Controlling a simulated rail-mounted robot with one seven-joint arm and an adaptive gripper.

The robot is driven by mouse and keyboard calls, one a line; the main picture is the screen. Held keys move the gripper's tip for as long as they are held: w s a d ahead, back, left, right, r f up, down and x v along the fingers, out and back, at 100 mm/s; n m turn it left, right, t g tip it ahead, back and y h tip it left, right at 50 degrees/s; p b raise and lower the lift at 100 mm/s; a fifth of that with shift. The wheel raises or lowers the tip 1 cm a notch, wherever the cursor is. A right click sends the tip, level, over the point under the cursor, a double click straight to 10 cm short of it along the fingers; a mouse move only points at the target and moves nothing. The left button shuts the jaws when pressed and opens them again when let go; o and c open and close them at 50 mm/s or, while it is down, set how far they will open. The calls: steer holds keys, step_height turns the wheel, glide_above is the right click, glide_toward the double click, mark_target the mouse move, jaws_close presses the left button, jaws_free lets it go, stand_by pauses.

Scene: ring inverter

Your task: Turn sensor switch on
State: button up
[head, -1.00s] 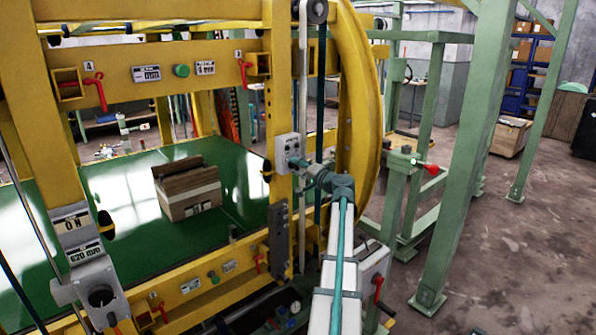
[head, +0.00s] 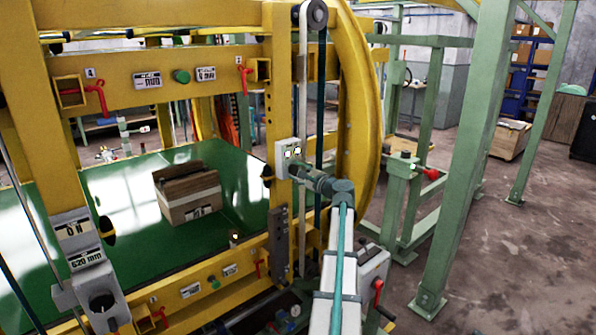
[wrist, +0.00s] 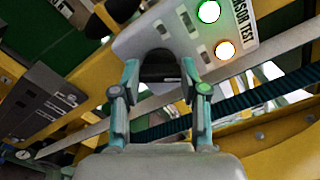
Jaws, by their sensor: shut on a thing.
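The sensor box (head: 284,170) is a pale panel on the yellow upright in the head view, with lit lamps near its top. In the wrist view the panel (wrist: 225,75) is marked "SENSOR TEST" and has one green lamp (wrist: 209,11) and one whitish-orange lamp (wrist: 224,49), both glowing. A dark switch knob (wrist: 160,66) sits at the panel's lower edge. My gripper (wrist: 160,76) has a finger on each side of the knob and is shut on it. In the head view my gripper (head: 298,169) is at the box; the knob is hidden there.
A small post (head: 235,236) on the bed has a lit top. A dark belt (wrist: 240,105) runs close to my fingers. Green posts (head: 465,150) stand right of the arm.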

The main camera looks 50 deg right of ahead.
steer(key=shift+m+p, duration=0.3)
steer(key=shift+m, duration=0.5)
steer(key=o, duration=1.1)
steer(key=shift+o, duration=0.2)
steer(key=v, duration=1.2)
